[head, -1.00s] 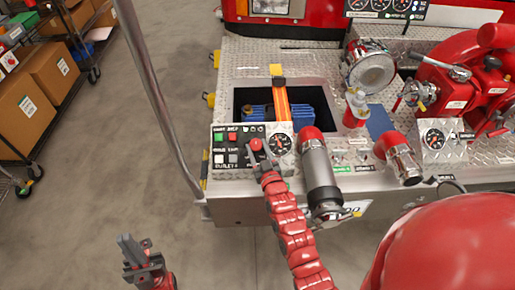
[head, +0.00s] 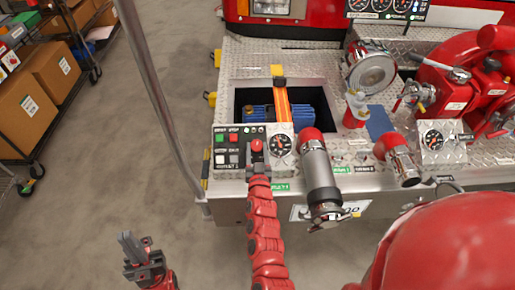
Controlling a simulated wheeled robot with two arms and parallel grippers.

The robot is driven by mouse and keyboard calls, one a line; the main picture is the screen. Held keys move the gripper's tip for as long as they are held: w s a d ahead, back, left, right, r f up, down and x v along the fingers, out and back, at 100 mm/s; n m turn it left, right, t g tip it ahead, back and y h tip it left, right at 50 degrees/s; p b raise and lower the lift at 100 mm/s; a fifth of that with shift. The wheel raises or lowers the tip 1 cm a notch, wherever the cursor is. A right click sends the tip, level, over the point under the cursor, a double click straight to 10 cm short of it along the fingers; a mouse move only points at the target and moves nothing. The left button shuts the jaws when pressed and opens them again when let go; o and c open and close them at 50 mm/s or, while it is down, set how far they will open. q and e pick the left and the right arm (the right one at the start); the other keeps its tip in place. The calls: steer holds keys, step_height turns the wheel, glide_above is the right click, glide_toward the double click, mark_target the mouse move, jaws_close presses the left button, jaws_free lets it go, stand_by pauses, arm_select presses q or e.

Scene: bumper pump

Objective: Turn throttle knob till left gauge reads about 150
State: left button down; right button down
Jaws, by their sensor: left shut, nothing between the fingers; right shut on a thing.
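The control panel (head: 226,158) on the bumper carries red and green buttons and dark switches. A small red throttle knob (head: 257,145) is at its right part. The left gauge (head: 281,145), round with a dark face, is just right of the knob; its needle is too small to read. My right gripper (head: 258,155) is shut on the knob, its red arm coming up from below and partly covering the panel's lower edge. My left gripper (head: 132,250) is shut and empty, low at the left over the floor, well apart from the panel.
A pipe with a red end (head: 318,170) stands close right of the gauge. A second gauge (head: 433,139) sits further right. An open bay with a blue unit (head: 262,110) lies behind the panel. A metal pole (head: 158,95) rises at left. Floor between shelves and bumper is clear.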

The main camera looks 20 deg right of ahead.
steer(key=shift+a+f+m+g+h, duration=0.1)
steer(key=shift+m+g+h, duration=0.3)
steer(key=shift+m+h, duration=1.2)
steer(key=shift+c, duration=1.4)
jaws_free()
